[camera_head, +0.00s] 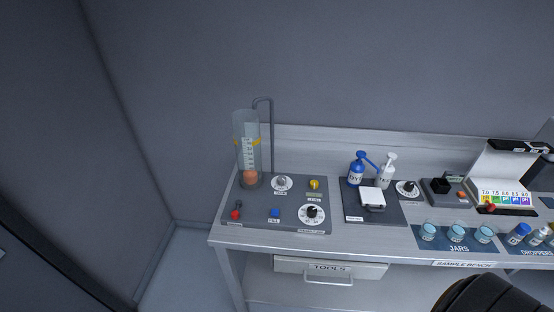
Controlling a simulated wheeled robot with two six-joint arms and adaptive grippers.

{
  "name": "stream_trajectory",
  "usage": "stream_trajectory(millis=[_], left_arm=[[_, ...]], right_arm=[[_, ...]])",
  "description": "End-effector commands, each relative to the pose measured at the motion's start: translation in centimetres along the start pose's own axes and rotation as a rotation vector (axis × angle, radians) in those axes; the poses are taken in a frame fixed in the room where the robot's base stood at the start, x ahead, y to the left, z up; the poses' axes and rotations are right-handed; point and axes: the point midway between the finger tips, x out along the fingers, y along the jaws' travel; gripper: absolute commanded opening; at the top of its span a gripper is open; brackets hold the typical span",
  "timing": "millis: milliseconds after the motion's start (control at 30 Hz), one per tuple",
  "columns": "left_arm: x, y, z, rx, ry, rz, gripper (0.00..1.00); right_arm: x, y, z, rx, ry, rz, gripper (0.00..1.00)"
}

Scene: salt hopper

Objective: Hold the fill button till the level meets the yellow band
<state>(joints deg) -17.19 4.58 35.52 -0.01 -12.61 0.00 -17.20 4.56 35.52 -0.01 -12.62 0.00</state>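A clear upright cylinder (241,160) with a white scale stands at the back left of a grey control panel (252,222). A yellow band (256,142) marks its upper part. Orange-brown material (250,177) shows low in the cylinder, with its top well below the band. A small blue button (276,213) sits at the panel's front middle; its label seems to read FILL, but is too small to be sure. Neither of my grippers is in view. Nothing touches the button or the panel.
The panel also has a red control (236,214), a yellow knob (314,184) and a black dial (311,212). To the right are a blue bottle (357,169), a white bottle (387,171) and jars (457,233). A drawer (330,270) lies below.

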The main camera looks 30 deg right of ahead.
Motion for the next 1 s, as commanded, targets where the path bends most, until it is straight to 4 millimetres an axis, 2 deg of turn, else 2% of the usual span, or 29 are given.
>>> stream_trajectory(millis=[33, 300, 1000], left_arm=[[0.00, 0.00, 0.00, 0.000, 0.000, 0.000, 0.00], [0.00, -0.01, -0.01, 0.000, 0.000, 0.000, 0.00], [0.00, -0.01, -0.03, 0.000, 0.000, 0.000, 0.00]], right_arm=[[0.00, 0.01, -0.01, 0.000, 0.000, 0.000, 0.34], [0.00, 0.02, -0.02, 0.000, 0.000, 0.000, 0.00], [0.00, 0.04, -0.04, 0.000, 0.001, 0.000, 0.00]])
